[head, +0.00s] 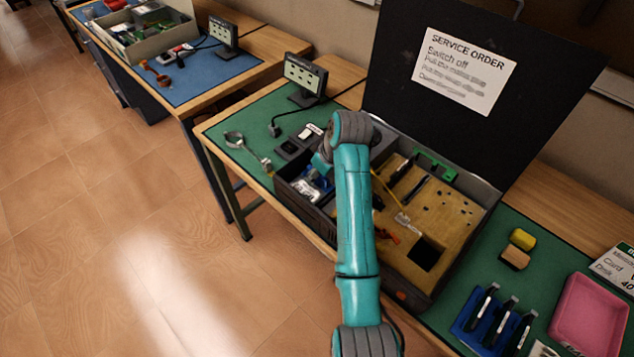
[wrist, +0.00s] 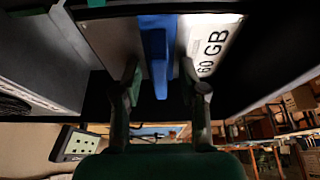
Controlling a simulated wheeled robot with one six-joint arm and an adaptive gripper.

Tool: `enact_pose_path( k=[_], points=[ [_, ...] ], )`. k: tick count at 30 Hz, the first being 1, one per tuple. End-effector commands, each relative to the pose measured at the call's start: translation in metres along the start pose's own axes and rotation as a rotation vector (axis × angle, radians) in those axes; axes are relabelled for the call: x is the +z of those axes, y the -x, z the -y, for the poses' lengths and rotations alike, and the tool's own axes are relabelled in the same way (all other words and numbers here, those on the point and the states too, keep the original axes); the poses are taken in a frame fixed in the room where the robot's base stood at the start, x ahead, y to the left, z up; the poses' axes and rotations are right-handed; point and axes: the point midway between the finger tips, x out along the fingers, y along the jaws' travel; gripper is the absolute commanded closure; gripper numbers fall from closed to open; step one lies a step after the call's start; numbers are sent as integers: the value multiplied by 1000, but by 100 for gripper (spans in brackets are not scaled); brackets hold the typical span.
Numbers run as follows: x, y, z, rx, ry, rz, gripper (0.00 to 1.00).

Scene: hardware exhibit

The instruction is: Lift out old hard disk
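The old hard disk (wrist: 208,45) fills the top of the wrist view, a silver face with a label reading "60 GB". A blue pull tab (wrist: 156,50) runs down its middle. My gripper (wrist: 161,75) is open, with one finger on each side of the tab and a visible gap to it. In the head view a silver and blue part that looks like the disk (head: 308,190) sits in the left part of the open black case (head: 408,290). My arm hides much of the case's middle, and my fingertips are not clear there.
The case lid (head: 400,50) stands up behind with a service order sheet (head: 464,70). On the green mat are a small display (head: 305,75), a blue holder (head: 487,312) with tools, a pink tray (head: 590,313) and a yellow block (head: 522,239). Floor at left is clear.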

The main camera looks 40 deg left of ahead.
Motion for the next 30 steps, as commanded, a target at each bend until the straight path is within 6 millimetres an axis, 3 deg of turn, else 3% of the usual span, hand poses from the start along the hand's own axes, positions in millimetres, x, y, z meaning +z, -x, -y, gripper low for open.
enact_pose_path(
  k=[1,4,5,17,30],
  points=[
    [0,0,0,0,0,0,74],
    [0,0,0,0,0,0,99],
    [0,0,0,0,0,0,100],
    [-2,5,0,2,1,-3,100],
    [-29,69,-1,3,1,-4,100]
  ],
)
